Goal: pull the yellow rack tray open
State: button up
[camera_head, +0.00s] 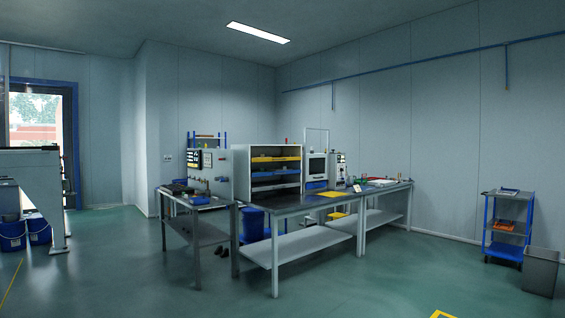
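The yellow rack tray (274,159) shows as a thin strip near the top of an open-fronted rack cabinet (264,146). The cabinet stands on the workbench in the middle of the room. I cannot tell whether the tray is pushed fully in. Blue strips that look like other trays (275,172) lie below it in the same cabinet. My gripper and arm are not in this view.
A grey workbench (297,206) with lower shelves runs across the middle. A side table with a pegboard (217,166) adjoins its left. A blue cart (507,226) and a grey bin (541,272) stand at right. Open green floor (350,285) lies in front.

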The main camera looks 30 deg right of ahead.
aim_at(270, 159)
jog(key=i, duration=2.1)
jog(key=i+z, duration=0.1)
jog(key=i, duration=2.05)
jog(key=i+l+z, duration=0.15)
jog(key=i+z, duration=0.15)
jog(key=i, duration=0.25)
jog(key=i+z, duration=0.25)
jog(key=i, duration=0.3)
jog(key=i+j+z, duration=0.1)
jog(key=i+z, duration=0.2)
jog(key=i, duration=0.25)
jog(key=i+j+z, duration=0.25)
jog(key=i, duration=0.3)
jog(key=i+z, duration=0.2)
jog(key=i, duration=0.65)
